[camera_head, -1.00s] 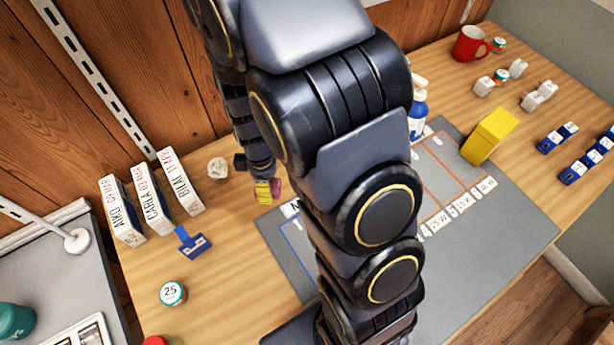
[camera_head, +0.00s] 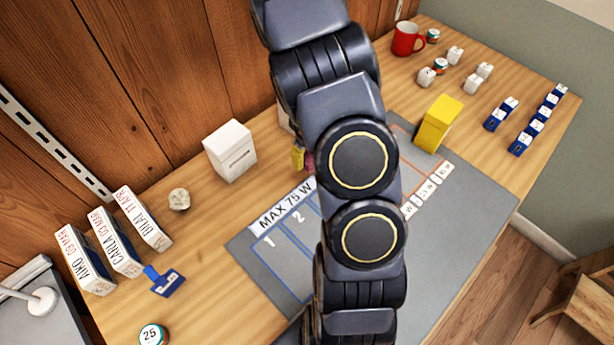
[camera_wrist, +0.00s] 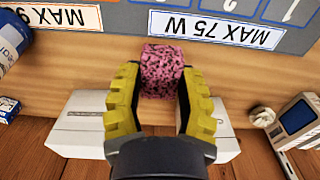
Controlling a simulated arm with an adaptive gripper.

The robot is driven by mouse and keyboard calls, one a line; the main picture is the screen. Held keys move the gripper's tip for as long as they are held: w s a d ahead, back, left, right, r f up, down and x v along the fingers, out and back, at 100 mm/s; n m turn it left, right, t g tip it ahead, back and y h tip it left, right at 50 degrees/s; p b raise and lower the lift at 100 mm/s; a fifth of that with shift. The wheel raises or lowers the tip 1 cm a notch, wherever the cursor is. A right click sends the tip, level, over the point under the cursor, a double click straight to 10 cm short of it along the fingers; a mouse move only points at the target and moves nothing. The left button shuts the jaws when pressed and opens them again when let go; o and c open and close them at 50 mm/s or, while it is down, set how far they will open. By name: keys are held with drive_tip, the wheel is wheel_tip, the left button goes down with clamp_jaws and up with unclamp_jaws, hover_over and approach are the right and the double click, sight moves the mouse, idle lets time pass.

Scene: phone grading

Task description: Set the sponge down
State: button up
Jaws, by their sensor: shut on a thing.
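A pink sponge with dark speckles (camera_wrist: 163,68) is between the yellow-padded fingers of my gripper (camera_wrist: 160,80) in the wrist view. The gripper is shut on it. In the head view only a yellow finger of my gripper (camera_head: 298,158) and a bit of the pink sponge (camera_head: 308,162) show; my arm hides the rest. The sponge is over the wooden strip between the grey mat (camera_head: 245,243) and the back wall, near the MAX 75 W label (camera_wrist: 215,30). I cannot tell whether it touches the table.
A white box (camera_head: 230,150) stands left of the gripper, and another white box (camera_wrist: 80,125) stands on its other side. A yellow block (camera_head: 438,122) stands on the mat. Labelled cartons (camera_head: 115,243) and a blue stand (camera_head: 165,282) are at left. A red mug (camera_head: 407,39) is far right.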

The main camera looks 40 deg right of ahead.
drive_tip(key=shift+f, duration=3.55)
drive_tip(key=shift+f, duration=0.15)
drive_tip(key=o, duration=0.7)
